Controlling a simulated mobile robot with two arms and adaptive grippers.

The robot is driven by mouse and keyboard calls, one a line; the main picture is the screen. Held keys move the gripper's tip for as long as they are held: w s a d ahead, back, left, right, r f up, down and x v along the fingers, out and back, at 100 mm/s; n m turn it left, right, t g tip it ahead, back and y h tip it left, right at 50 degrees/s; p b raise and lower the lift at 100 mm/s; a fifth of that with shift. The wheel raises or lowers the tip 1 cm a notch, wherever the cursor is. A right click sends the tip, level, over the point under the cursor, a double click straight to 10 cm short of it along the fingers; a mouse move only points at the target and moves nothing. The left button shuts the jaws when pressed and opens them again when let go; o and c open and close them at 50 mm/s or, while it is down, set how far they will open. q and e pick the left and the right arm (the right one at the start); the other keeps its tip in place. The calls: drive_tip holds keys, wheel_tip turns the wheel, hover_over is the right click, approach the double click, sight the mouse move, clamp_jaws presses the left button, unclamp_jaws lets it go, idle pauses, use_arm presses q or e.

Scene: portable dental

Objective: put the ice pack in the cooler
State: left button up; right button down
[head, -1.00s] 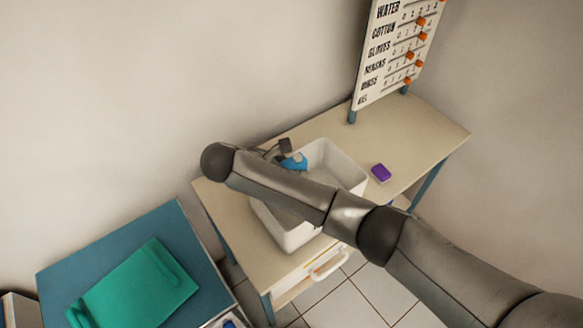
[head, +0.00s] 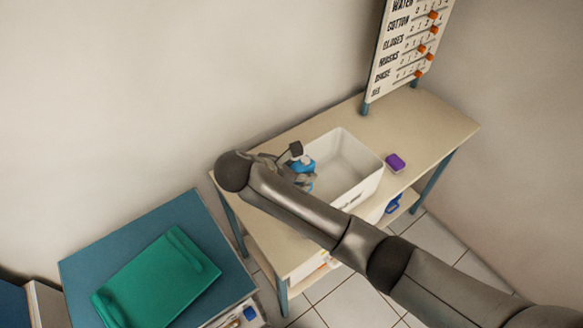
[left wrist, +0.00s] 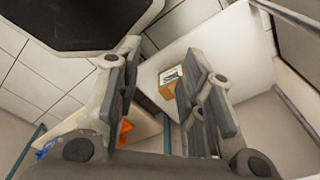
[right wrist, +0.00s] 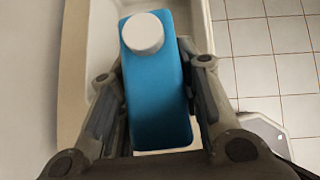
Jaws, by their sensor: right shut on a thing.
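A blue block with a round white cap, which I take to be the ice pack (right wrist: 158,95), is between the fingers of my right gripper (right wrist: 155,75), which is shut on it. In the head view the ice pack (head: 304,168) shows at the left end of a white open-topped box (head: 366,188) on the table. Its exact height over the box is hard to tell. This box may be the cooler; no other clear cooler shows. My right arm hides the box's near left part. My left gripper (left wrist: 160,75) is open and empty in the left wrist view and outside the head view.
A tally board (head: 405,50) stands at the back. A blue item (head: 393,204) sits below the table.

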drive_tip(key=shift+s+d, duration=0.25)
drive_tip(key=shift+d, duration=0.1)
drive_tip(key=s+d+r+n+t+y, duration=0.1)
drive_tip(key=s+d+n+y, duration=0.2)
drive_tip(key=d, duration=0.5)
drive_tip(key=s+d+r+n+t+y, duration=0.1)
drive_tip(key=s+d+n+t+y, duration=0.1)
drive_tip(key=s+d+n, duration=0.4)
drive_tip(key=shift+s+d+r+n+y, duration=0.3)
drive_tip(key=shift+s+d+r+y, duration=0.1)
drive_tip(key=shift+d+y, duration=0.5)
